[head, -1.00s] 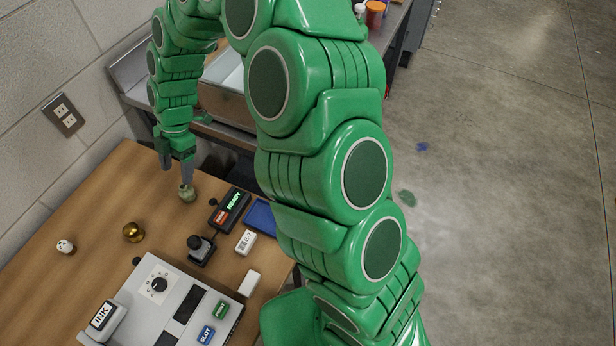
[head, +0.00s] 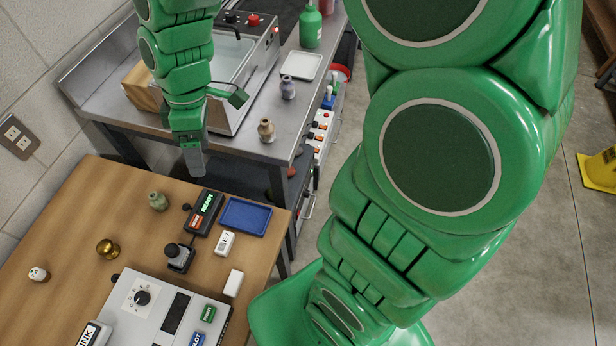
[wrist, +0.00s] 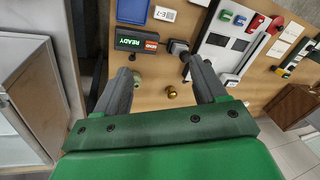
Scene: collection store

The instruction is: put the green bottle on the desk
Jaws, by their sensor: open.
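A small grey-green bottle (head: 158,201) stands upright on the wooden desk (head: 70,225), near its back edge. It also shows in the wrist view (wrist: 137,78), beyond and between the fingers, closer to the left one. My gripper (head: 194,166) is above and to the right of the bottle in the head view, apart from it. In the wrist view my gripper (wrist: 163,84) has its two fingers spread with nothing held between them.
The desk also holds a brass knob (head: 108,249), a READY box (head: 203,212), a blue tray (head: 245,215), a joystick (head: 179,256) and a grey control panel (head: 165,310). Behind, a metal bench (head: 250,142) carries a brown bottle (head: 266,130), a bluish bottle (head: 288,88) and a larger green bottle (head: 310,26).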

